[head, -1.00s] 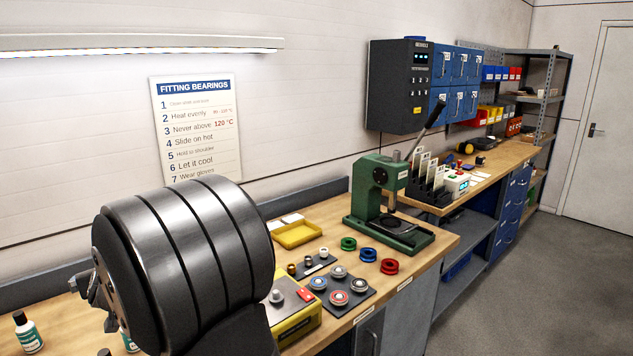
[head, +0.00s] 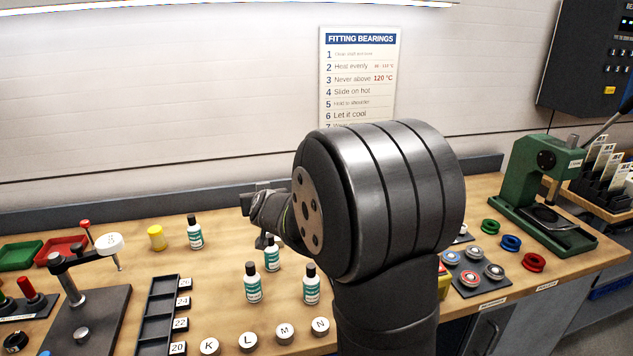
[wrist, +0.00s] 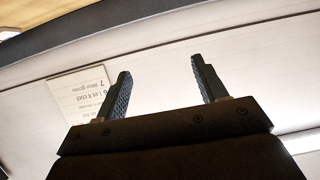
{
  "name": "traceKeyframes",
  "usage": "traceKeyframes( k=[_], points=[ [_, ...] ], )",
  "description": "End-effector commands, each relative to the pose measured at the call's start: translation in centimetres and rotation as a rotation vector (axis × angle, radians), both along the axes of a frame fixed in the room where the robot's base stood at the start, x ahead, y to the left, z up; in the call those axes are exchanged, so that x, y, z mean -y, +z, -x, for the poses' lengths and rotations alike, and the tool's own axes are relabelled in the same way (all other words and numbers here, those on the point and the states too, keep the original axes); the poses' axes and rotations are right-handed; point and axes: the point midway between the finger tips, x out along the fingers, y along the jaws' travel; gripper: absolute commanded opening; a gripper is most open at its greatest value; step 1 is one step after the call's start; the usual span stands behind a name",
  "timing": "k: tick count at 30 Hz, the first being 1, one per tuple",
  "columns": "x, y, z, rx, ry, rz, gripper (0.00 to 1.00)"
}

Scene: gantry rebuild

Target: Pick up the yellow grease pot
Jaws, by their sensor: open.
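The yellow grease pot (head: 157,238) is a small yellow cylinder standing upright on the wooden bench, left of centre in the head view. A white bottle with a dark cap (head: 195,233) stands close to its right. My gripper (head: 250,205) is at the end of my arm, to the right of the pot and apart from it. In the wrist view my gripper (wrist: 160,90) has its two fingers wide apart with nothing between them. That view faces the wall and the sign (wrist: 85,92), and the pot is not in it.
Several bottles (head: 253,283) stand on the bench below and beside my gripper. A black labelled rack (head: 160,315), a red tray (head: 60,250) and a clamp stand (head: 85,320) are on the left. A green press (head: 545,185) is at the right. Bare bench lies around the pot.

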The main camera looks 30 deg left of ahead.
Motion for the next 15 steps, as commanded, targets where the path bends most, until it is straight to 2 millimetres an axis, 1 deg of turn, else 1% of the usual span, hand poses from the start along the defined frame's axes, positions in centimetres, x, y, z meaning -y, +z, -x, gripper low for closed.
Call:
traceKeyframes(
  k=[5,8,11,12,14,15],
  points=[
    [-0.1,0.0,0.0,-0.001,0.001,0.000,0.65],
    [-1.3,0.0,0.3,-0.011,0.029,0.006,0.65],
    [-4.6,-0.1,1.3,-0.044,0.105,0.030,0.65],
    [-6.5,-0.2,2.0,-0.063,0.148,0.047,0.65],
    [-9.6,-0.4,3.2,-0.096,0.220,0.081,0.65],
    [-11.6,-0.6,4.2,-0.118,0.269,0.111,0.65]
  ],
)
